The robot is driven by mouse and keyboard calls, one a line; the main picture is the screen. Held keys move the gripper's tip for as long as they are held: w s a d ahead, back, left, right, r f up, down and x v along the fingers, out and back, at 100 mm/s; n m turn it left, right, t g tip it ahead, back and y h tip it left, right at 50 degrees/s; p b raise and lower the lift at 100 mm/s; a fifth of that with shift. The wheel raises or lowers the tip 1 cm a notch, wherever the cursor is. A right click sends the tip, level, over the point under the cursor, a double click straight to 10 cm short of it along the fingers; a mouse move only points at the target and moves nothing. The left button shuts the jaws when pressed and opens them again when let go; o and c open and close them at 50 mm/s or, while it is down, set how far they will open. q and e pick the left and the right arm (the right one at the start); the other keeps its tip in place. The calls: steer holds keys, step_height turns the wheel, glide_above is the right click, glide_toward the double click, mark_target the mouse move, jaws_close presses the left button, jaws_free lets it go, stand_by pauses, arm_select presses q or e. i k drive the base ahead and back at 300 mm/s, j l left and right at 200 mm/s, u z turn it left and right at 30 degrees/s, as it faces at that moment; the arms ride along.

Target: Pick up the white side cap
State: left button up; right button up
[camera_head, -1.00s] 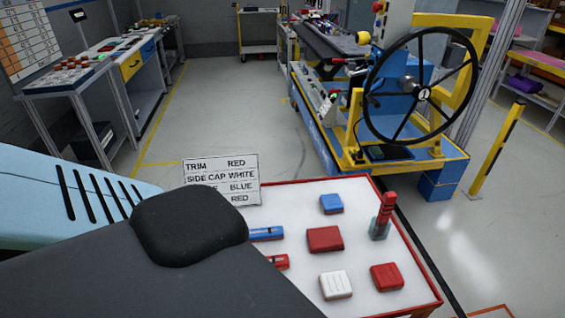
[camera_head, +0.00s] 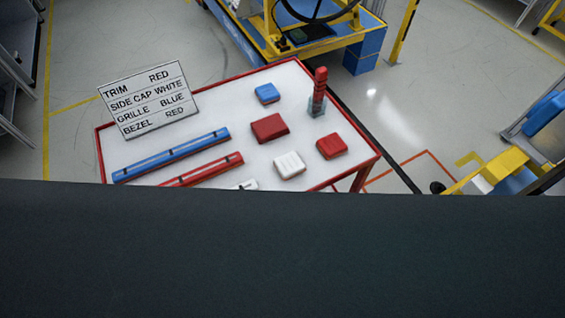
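The white side cap (camera_head: 289,165) looks like a small ridged block with rounded corners. It lies on the white-topped, red-edged table (camera_head: 225,112), near its front right. A ridged red block (camera_head: 332,146) lies to its right, and a larger red block (camera_head: 270,128) lies behind it. Another white piece (camera_head: 246,185) shows only partly, left of the cap, above a wide dark shape that hides the table's front. Neither of my grippers is in view.
A sign (camera_head: 150,100) reads trim red, side cap white, grille blue, bezel red. A blue bar (camera_head: 172,155), a red bar (camera_head: 205,170), a small blue block (camera_head: 267,93) and a red stack in a clear holder (camera_head: 317,95) are also on the table.

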mark_target(290, 165)
steer(key=k+z, duration=0.45)
steer(key=k+j+z, duration=0.4)
steer(key=k+j, duration=0.15)
steer(key=j, duration=0.1)
